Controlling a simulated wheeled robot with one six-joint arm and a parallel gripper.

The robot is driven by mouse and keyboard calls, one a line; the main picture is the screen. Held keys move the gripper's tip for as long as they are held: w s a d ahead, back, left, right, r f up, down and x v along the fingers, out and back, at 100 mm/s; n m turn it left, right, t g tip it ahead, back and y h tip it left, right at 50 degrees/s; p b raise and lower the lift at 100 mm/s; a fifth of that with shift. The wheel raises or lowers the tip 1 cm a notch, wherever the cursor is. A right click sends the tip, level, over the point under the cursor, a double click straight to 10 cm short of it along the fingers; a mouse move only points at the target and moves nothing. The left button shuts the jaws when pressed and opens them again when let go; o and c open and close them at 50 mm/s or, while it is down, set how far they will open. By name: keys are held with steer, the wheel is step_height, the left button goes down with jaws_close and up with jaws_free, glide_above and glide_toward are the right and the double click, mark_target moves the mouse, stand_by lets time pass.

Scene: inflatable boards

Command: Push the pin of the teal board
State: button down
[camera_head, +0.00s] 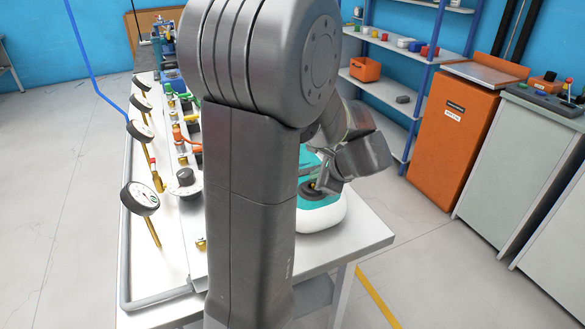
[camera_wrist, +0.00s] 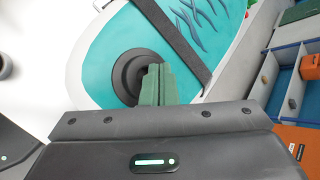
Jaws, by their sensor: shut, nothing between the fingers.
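The teal board (camera_head: 327,215), with a white edge, lies on the workbench, partly hidden behind my arm in the head view. In the wrist view its teal face (camera_wrist: 100,62) carries a round black valve (camera_wrist: 122,72), a dark strap (camera_wrist: 172,32) and dark blue markings. My gripper (camera_wrist: 158,68) is shut and empty, its green fingers over the right side of the valve. In the head view my gripper (camera_head: 318,184) is at the valve area. The pin inside the valve is hidden behind the fingers. I cannot tell whether the fingertips touch it.
The workbench (camera_head: 352,245) also holds several gauges (camera_head: 139,199) and coloured fittings on the left. Blue shelving (camera_head: 408,112) with an orange bin (camera_head: 365,69) and an orange cabinet (camera_head: 452,135) stand to the right. The floor right of the bench is clear.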

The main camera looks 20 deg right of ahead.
steer(key=shift+f+b, duration=0.35)
steer(key=shift+f, duration=0.15)
stand_by(0.4)
steer(key=shift+r+p, duration=0.95)
steer(key=shift+r, duration=0.1)
step_height(320, 180, up, 6)
steer(key=p, duration=0.5)
